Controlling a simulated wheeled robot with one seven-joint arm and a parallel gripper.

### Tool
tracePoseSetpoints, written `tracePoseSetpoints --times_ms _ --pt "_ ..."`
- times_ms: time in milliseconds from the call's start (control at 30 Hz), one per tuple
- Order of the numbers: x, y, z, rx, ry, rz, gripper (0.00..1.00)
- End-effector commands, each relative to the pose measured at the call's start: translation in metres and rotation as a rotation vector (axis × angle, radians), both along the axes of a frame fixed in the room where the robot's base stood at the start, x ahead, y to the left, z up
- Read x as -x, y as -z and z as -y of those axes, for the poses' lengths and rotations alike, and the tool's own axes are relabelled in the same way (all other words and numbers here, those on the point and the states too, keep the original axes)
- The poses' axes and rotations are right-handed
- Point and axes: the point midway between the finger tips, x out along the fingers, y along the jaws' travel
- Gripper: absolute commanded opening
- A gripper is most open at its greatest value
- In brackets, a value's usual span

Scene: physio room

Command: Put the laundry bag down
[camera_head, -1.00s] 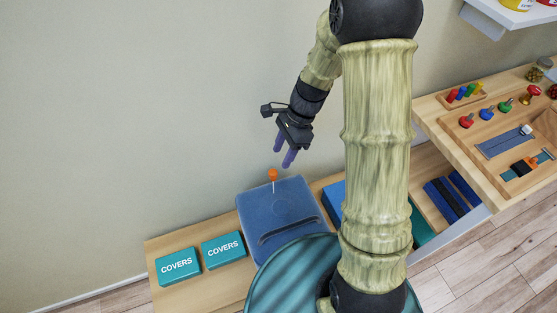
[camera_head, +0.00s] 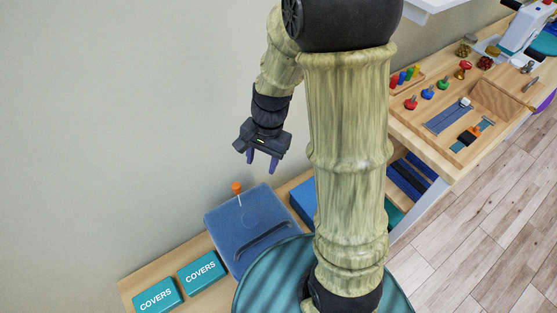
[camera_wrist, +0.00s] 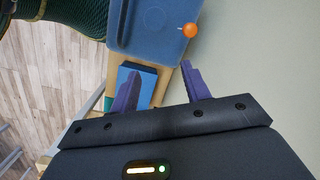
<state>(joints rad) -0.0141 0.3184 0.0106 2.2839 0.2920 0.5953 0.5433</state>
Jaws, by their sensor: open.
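The laundry bag (camera_head: 226,237) is a blue flat bag with a dark handle slot and an orange ball-ended toggle (camera_head: 237,187) at its far edge. It lies on a low wooden bench (camera_head: 132,289) against the wall. My gripper (camera_head: 262,166) is open and empty, above and slightly right of the toggle, apart from the bag. In the wrist view, the two purple fingers of my gripper (camera_wrist: 160,72) are spread with nothing between them; the bag (camera_wrist: 120,28) and its toggle (camera_wrist: 190,30) lie beyond the fingertips.
Two teal COVERS boxes (camera_head: 202,270) sit on the bench left of the bag. A blue box (camera_head: 303,199) stands to its right, partly behind my arm. A wooden table (camera_head: 440,142) with coloured pegs and straps is at the right. Open floor (camera_head: 480,220) lies at right.

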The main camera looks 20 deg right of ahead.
Motion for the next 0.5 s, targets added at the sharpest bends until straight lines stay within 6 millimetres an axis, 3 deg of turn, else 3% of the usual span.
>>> tracePoseSetpoints --times_ms 233,333,500 --pt "0.043 -0.036 0.035 0.172 -0.570 0.262 0.47" --pt "0.052 -0.041 0.040 0.216 -0.700 0.308 0.47" --pt "0.055 -0.042 0.042 0.232 -0.753 0.322 0.47"
